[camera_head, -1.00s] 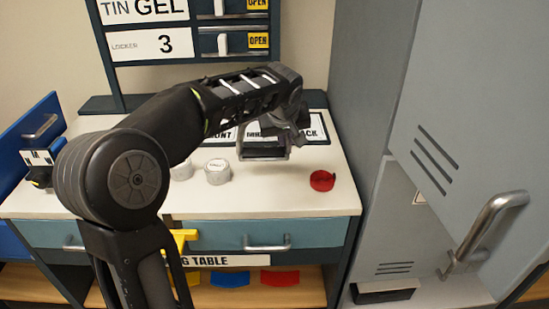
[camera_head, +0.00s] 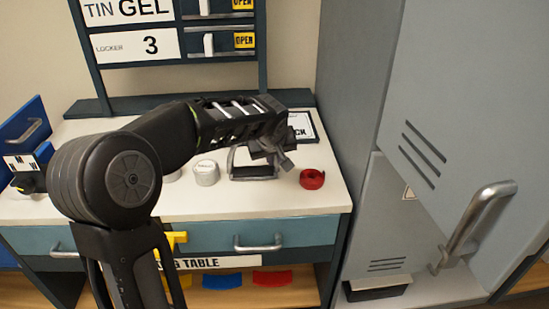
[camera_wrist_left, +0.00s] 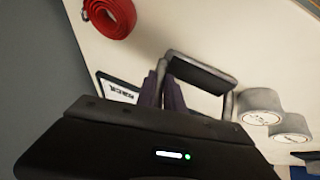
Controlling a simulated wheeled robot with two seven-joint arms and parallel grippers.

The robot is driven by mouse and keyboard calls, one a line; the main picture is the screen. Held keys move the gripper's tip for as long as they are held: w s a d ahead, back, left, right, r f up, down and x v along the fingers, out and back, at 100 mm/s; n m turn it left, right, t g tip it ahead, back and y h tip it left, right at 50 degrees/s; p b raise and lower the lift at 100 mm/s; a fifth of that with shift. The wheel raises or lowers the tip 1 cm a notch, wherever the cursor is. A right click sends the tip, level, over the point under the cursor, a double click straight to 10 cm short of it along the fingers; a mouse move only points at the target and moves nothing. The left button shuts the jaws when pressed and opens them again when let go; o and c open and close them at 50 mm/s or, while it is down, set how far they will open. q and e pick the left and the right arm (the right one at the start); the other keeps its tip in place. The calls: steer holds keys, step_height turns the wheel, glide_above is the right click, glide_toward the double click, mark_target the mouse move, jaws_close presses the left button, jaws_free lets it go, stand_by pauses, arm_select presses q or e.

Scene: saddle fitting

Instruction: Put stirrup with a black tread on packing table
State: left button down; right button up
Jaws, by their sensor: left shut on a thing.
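My left gripper (camera_head: 264,152) is shut on a metal stirrup with a black tread (camera_head: 252,173). The stirrup hangs tread down at the table top, between a white tin and a red coiled strap. I cannot tell whether the tread touches the surface. In the left wrist view, the dark fingers (camera_wrist_left: 164,92) grip one side of the stirrup frame, and the black tread (camera_wrist_left: 203,73) shows beyond them. The white-topped packing table (camera_head: 270,202) is below. My right gripper is not in view.
White tins (camera_head: 206,173) stand left of the stirrup, and the red strap (camera_head: 312,179) lies right of it. A label card (camera_head: 302,124) is behind. The table's front strip is clear.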

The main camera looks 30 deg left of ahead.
arm_select(q)
steer(key=c, duration=1.9)
jaws_free()
steer(key=shift+f, duration=0.15)
steer(key=o, duration=0.4)
steer(key=shift+o, duration=0.2)
steer(key=shift+r, duration=0.35)
steer(key=v, duration=1.1)
steer(key=shift+s+r, duration=0.2)
steer(key=shift+s, duration=0.1)
steer(key=shift+d, duration=0.15)
